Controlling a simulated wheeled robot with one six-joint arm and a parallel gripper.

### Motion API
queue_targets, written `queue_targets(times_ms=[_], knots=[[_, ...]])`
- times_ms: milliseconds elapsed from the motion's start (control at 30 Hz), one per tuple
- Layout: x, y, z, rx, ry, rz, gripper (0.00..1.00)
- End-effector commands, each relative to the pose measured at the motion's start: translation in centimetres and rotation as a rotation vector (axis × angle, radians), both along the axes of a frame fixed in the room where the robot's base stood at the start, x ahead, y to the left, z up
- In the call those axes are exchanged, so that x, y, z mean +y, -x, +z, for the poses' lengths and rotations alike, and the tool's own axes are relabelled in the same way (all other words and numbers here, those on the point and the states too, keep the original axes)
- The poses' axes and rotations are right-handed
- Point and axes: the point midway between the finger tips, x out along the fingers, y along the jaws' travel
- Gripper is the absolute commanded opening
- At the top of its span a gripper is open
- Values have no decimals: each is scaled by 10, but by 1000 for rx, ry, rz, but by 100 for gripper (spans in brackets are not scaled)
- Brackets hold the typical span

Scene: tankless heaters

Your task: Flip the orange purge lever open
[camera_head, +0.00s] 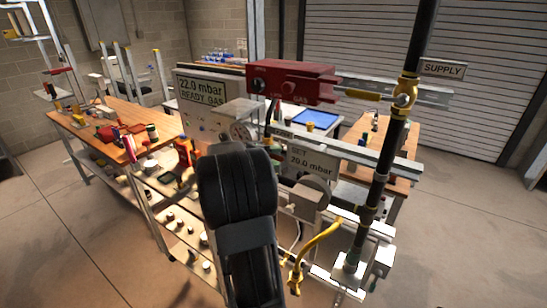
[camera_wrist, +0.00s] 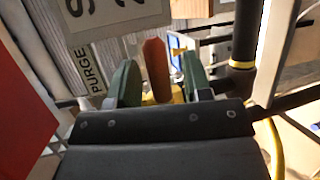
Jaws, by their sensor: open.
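In the wrist view the orange purge lever (camera_wrist: 154,62) stands upright between the two green fingers of my gripper (camera_wrist: 159,75). The gripper is open, with a finger on each side of the lever; I cannot tell whether either touches it. A brassy yellow part (camera_wrist: 160,99) shows at the lever's lower end, partly hidden by the gripper body. A PURGE label (camera_wrist: 91,68) is just left of the left finger. In the head view my dark arm hides the lever and the gripper.
In the head view a red box (camera_head: 292,82), a yellow supply lever (camera_head: 368,95) and a black vertical pipe (camera_head: 388,150) stand close around my arm. Sign panels reading 22.0 mbar (camera_head: 202,90) and 20.0 mbar (camera_head: 312,164) are nearby.

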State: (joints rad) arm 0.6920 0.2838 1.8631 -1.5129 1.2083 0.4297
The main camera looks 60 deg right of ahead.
Motion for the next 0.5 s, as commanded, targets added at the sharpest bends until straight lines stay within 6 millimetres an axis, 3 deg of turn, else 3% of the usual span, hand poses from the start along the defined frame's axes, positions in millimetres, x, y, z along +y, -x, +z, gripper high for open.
queue_targets(times_ms=[500], knots=[[0, 0, 0, 0, 0, 0, 0]])
